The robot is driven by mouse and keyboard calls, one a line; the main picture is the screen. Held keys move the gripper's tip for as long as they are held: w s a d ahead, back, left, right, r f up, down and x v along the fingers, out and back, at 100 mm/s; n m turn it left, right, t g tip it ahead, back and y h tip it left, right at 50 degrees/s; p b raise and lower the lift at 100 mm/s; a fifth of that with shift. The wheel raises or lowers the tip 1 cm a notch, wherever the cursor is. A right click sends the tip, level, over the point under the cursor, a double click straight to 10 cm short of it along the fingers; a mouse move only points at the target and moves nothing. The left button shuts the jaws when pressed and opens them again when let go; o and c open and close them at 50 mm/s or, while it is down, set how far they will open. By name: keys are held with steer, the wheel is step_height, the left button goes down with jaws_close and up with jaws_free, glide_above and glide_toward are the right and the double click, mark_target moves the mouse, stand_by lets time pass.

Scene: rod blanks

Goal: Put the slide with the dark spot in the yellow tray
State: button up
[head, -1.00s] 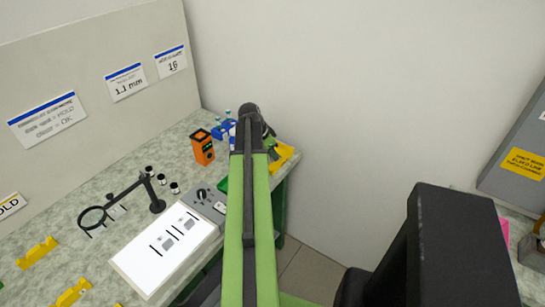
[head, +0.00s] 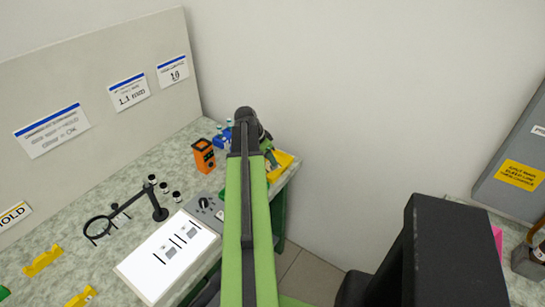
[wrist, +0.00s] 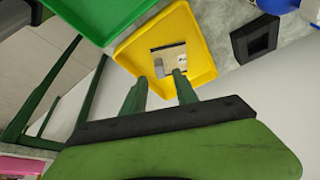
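The yellow tray (head: 284,166) sits at the far right corner of the bench, partly hidden behind my arm. In the wrist view the yellow tray (wrist: 203,42) lies just beyond my gripper (wrist: 160,78). A small slide-like piece (wrist: 170,60), with a dark edge and a grey patch, shows inside the tray, just past the fingertips. My two green fingers are apart, with a gap between them, and do not appear to clamp the piece. I cannot make out a dark spot. Grey pieces (head: 170,251) and dark strips lie on the white panel (head: 145,279).
A green tray (wrist: 100,12) lies beside the yellow one. A black square frame (wrist: 240,48) is on the bench. An orange device (head: 203,155), a magnifier on a stand (head: 98,229) and small dark-topped vials (head: 165,187) stand left of my arm.

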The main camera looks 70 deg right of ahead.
steer(key=p+v, duration=0.6)
steer(key=v, duration=0.2)
steer(key=shift+r, duration=0.1)
